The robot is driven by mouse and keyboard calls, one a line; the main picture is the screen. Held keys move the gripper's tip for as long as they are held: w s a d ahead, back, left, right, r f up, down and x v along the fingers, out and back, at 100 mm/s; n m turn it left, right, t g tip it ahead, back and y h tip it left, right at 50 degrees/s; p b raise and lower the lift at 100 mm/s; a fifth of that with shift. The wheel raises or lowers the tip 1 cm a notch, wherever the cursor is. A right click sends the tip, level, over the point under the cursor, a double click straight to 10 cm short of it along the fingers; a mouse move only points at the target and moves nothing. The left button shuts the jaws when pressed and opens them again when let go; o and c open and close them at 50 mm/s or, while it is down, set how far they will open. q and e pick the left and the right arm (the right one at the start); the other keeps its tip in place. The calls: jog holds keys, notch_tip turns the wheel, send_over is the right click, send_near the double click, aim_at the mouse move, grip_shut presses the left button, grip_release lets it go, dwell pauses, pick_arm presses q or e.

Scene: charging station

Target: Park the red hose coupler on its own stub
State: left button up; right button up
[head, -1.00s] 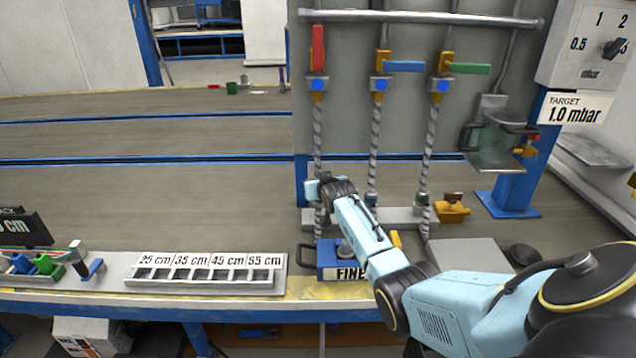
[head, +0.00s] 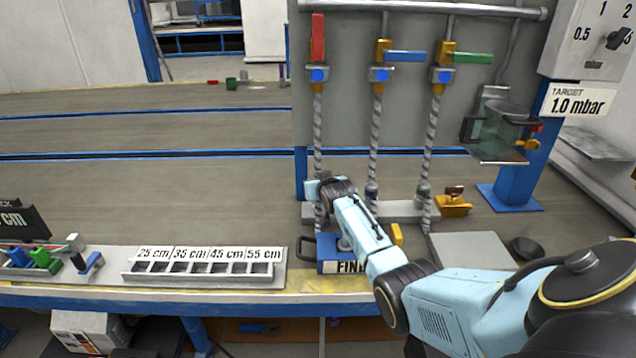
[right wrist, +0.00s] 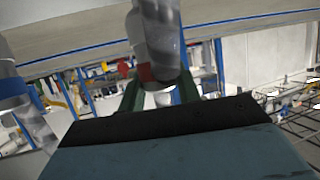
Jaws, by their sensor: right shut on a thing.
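The red valve lever (head: 318,38) stands upright at the top of the leftmost grey hose (head: 318,135). That hose runs down to my right gripper (head: 317,192), low in front of the panel. In the right wrist view, my right gripper (right wrist: 157,88) has its dark green fingers shut on the red coupler (right wrist: 146,72), which shows as a small red patch by a thick grey hose (right wrist: 155,30). The coupler's lower end and its stub are hidden in the head view. My left gripper is out of view.
The blue-lever hose (head: 374,140) and green-lever hose (head: 430,140) hang close to the right, reaching the low grey base bar (head: 398,212). A blue FINE box (head: 328,254) stands in front.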

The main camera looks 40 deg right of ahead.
jog(key=shift+f+b, duration=0.5)
jog(key=shift+f, duration=0.25)
jog(key=o, duration=1.2)
jog(key=shift+s+a+r+p, duration=0.1)
jog(key=shift+s+a+p, duration=0.05)
jog(key=shift+s+p, duration=0.15)
jog(key=shift+p+v, duration=3.7)
jog(key=shift+v, duration=2.65)
jog(key=shift+w+r, duration=0.1)
